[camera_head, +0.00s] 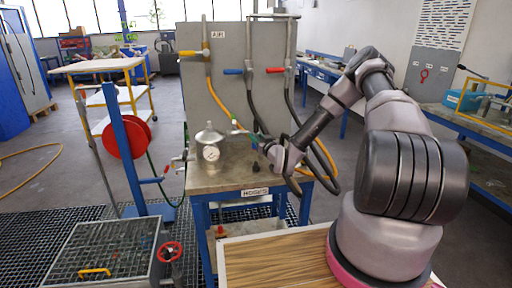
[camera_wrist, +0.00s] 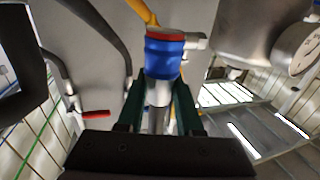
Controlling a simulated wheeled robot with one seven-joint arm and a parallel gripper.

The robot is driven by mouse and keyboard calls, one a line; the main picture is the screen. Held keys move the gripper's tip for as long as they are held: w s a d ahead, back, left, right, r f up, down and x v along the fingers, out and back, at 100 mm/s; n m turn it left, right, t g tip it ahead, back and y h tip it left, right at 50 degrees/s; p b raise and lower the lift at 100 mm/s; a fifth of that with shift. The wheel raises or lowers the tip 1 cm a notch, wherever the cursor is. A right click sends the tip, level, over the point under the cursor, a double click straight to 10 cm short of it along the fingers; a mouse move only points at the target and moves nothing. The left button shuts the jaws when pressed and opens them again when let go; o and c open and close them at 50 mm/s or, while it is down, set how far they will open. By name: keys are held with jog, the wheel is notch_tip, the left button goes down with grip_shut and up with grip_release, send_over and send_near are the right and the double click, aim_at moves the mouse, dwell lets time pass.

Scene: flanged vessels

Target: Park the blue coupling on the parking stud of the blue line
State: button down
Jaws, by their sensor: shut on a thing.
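The blue coupling (camera_wrist: 163,58) has a red-orange ring on its top end and a metal stem. In the wrist view it sits between the two dark green fingers of my gripper (camera_wrist: 160,95), which is shut on it. In the head view my gripper (camera_head: 269,151) is over the right part of the bench, right of the gauge vessel (camera_head: 210,152). A blue-handled valve (camera_head: 233,71) is on the upright grey panel. I cannot make out the parking stud for certain.
The bench (camera_head: 225,182) carries the vessel and a sign reading HOSES (camera_head: 255,191). The grey panel (camera_head: 222,100) behind has a yellow-handled valve (camera_head: 190,53), a red-handled valve (camera_head: 275,70) and hanging hoses. A red reel (camera_head: 126,137) stands left. A dial gauge (camera_wrist: 300,48) shows close by in the wrist view.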

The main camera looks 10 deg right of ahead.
jog(key=shift+f, duration=2.7)
jog(key=shift+f, duration=1.85)
jog(key=shift+c, duration=2.4)
grip_release()
jog(key=v, duration=1)
jog(key=shift+s, duration=0.35)
